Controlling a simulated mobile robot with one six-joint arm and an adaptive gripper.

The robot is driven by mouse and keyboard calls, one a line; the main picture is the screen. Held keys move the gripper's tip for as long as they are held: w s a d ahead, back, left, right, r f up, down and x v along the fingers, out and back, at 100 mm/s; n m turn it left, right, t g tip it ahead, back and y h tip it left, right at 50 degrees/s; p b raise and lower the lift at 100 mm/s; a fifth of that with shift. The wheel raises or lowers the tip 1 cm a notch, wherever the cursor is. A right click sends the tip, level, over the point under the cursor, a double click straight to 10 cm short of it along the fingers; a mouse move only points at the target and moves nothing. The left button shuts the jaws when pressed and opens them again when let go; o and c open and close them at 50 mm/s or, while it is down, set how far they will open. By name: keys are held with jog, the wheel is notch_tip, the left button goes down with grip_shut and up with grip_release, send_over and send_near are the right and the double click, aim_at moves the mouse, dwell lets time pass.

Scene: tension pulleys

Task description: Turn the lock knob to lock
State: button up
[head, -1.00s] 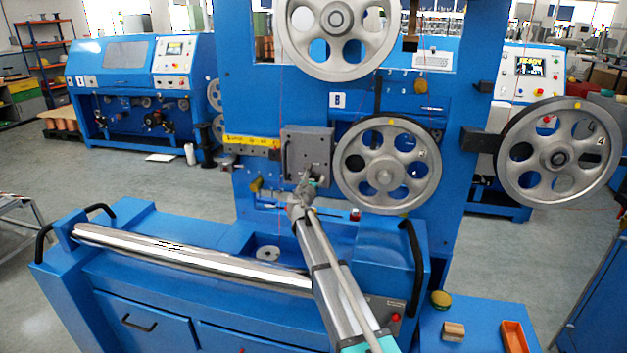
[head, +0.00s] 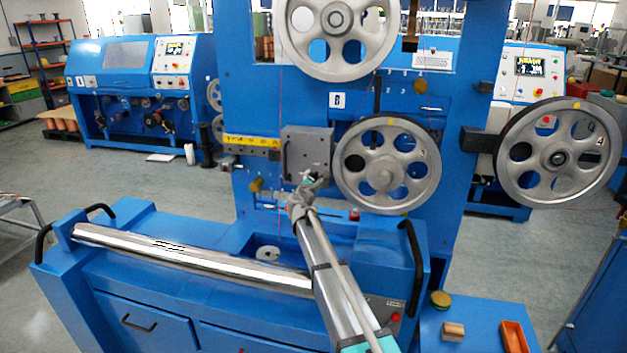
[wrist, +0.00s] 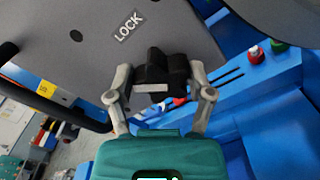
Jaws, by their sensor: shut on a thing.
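The black lock knob (wrist: 162,68) stands on a grey plate (wrist: 75,62), with the word LOCK (wrist: 128,26) printed up and left of it in the wrist view. A pale bar marks the knob's near side. My gripper (wrist: 161,78) is shut on the knob, one finger against each side. In the head view my gripper (head: 308,180) is at the lower part of the grey block (head: 307,148). The knob cannot be made out there.
A spoked pulley wheel (head: 387,166) stands close to the right of my gripper. A yellow scale (head: 250,141) runs to the left. A shiny roller (head: 185,257) lies below left.

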jog(key=m, duration=0.5)
jog(key=shift+d+m, duration=0.1)
jog(key=shift+m, duration=0.2)
jog(key=shift+f+m, duration=0.1)
jog(key=shift+m, duration=2.2)
jog(key=o, duration=1.1)
jog(key=shift+s, duration=0.15)
jog(key=s, duration=0.3)
jog(key=s+a, duration=0.1)
jog(key=s, duration=0.3)
jog(key=s+a, duration=0.1)
jog(key=s, duration=0.3)
jog(key=shift+s+a, duration=0.1)
jog(key=shift+s, duration=0.15)
